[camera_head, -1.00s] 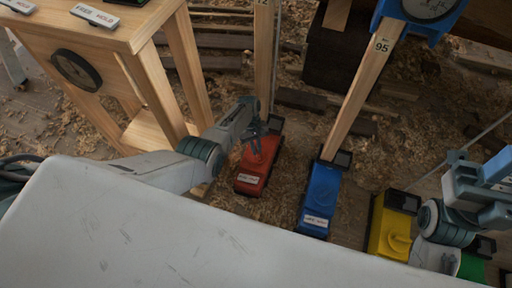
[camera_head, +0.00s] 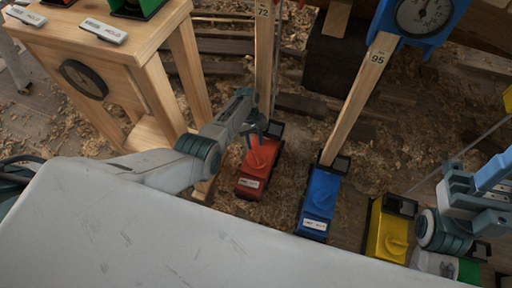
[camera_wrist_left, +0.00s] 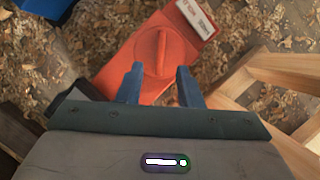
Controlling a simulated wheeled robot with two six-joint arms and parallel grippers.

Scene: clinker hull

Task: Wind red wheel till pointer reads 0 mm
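The red unit (camera_head: 258,168) stands on the floor below the wooden post marked 72. Its round red wheel, with a raised bar across it, shows in the left wrist view (camera_wrist_left: 163,52). My left gripper (camera_head: 256,130) is over the red unit. In the left wrist view its two blue fingers (camera_wrist_left: 158,74) are apart, over the near part of the wheel, with nothing clamped between them; contact cannot be told. My right gripper (camera_head: 487,195) is at the right edge, above the green unit; its fingers are unclear. No pointer for the red unit is in view.
A blue unit (camera_head: 319,198) bears the post marked 95, with a round dial (camera_head: 424,16) above. A yellow unit (camera_head: 388,232) and a green unit (camera_head: 469,270) stand to the right. A wooden stand (camera_head: 150,85) is at the left. Shavings cover the floor.

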